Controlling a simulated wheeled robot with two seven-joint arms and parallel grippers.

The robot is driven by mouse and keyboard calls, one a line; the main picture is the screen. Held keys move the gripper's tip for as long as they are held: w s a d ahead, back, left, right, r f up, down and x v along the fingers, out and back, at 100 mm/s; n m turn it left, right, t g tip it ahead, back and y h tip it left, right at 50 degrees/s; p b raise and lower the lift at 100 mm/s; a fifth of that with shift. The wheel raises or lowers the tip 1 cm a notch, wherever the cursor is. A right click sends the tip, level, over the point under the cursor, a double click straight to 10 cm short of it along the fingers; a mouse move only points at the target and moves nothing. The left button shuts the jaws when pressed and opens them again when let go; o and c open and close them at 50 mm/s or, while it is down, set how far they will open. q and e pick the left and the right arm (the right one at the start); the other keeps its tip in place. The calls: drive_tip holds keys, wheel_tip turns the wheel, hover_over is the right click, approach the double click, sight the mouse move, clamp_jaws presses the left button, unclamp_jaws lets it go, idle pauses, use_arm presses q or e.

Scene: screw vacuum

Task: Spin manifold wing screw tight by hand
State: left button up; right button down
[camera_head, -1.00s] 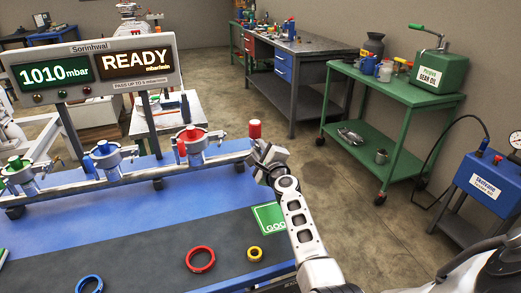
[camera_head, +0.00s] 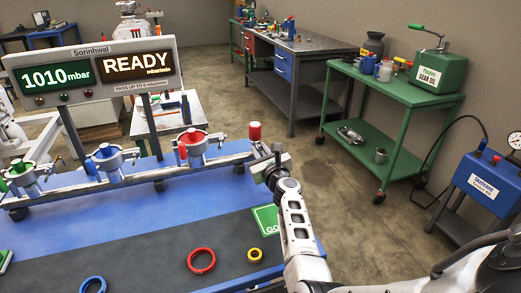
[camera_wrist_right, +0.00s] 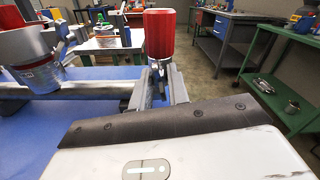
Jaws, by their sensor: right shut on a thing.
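A pale metal manifold (camera_head: 120,178) runs across the blue bench, with a red cylinder (camera_head: 255,131) standing upright at its right end. The cylinder also shows in the right wrist view (camera_wrist_right: 160,34). My right gripper (camera_head: 262,168) is at this end of the manifold, just below the cylinder. In the right wrist view its two fingers (camera_wrist_right: 160,88) close around a small metal piece under the cylinder, apparently the wing screw. The fingers mostly hide the piece, so its wings cannot be made out. My left gripper is not in view.
Clamped ports with red (camera_head: 193,142), blue and green parts line the manifold. A display (camera_head: 95,75) reads 1010 mbar and READY. A red ring (camera_head: 201,260), yellow ring (camera_head: 254,255) and blue ring lie on the dark mat. A green cart (camera_head: 395,92) stands at right.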

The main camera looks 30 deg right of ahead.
drive_tip(key=m+p, duration=0.1)
drive_tip(key=m, duration=0.2)
drive_tip(key=shift+r+m, duration=0.1)
drive_tip(key=shift+m, duration=0.3)
drive_tip(key=shift+m+p, duration=0.4)
drive_tip(key=shift+m, duration=1.6)
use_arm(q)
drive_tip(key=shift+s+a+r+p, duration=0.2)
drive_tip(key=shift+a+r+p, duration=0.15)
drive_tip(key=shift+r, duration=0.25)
use_arm(e)
drive_tip(key=shift+m, duration=0.4)
drive_tip(key=c, duration=1.6)
unclamp_jaws()
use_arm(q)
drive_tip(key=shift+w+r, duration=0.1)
